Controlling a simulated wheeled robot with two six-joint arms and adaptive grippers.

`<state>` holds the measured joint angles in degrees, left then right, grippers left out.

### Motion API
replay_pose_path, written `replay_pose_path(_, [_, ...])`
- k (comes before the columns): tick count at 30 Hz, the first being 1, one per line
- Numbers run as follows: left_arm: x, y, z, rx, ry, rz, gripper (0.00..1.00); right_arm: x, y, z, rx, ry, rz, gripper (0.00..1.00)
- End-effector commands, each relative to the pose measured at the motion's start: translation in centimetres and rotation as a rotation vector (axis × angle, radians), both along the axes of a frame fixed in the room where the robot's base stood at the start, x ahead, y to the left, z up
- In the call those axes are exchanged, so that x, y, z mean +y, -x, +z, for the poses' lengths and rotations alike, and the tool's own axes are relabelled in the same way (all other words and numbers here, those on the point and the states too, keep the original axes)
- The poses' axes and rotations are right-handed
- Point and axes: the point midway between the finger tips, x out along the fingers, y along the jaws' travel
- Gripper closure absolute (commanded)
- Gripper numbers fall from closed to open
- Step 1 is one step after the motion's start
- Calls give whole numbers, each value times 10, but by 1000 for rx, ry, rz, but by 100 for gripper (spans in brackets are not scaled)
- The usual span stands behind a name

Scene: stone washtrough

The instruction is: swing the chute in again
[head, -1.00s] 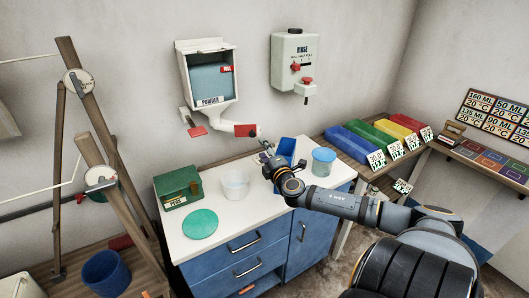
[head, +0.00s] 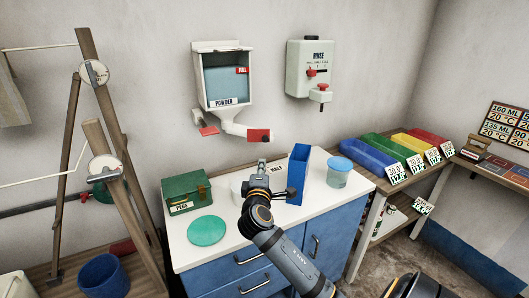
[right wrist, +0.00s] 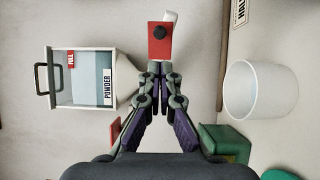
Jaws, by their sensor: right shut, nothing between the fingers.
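The chute (head: 232,126) is a white pipe under the wall-mounted powder box (head: 226,78). It points right along the wall and ends in a red plate (head: 259,136). In the right wrist view the red plate with a dark knob (right wrist: 160,42) lies just beyond my fingertips; I cannot tell whether they touch it. My right gripper (head: 262,163) is shut and empty, below the red plate in the head view and above the white counter (head: 240,225). It also shows shut in the right wrist view (right wrist: 159,66). My left gripper is out of view.
A white cup (right wrist: 262,90) stands on the counter, partly hidden by my gripper in the head view. A green pegs box (head: 186,193) is at left. The rinse dispenser (head: 310,70) hangs at right.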

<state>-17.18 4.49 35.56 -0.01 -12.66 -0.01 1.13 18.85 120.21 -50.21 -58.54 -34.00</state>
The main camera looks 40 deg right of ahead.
Motion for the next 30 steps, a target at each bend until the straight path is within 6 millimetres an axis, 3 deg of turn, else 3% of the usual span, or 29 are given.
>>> replay_pose_path(7, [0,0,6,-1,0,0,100,-9,-10,4,3,4,0,100])
replay_pose_path(21, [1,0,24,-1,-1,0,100,-77,-80,6,3,1,-1,100])
replay_pose_path(30, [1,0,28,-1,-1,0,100,-96,-101,5,1,1,0,100])
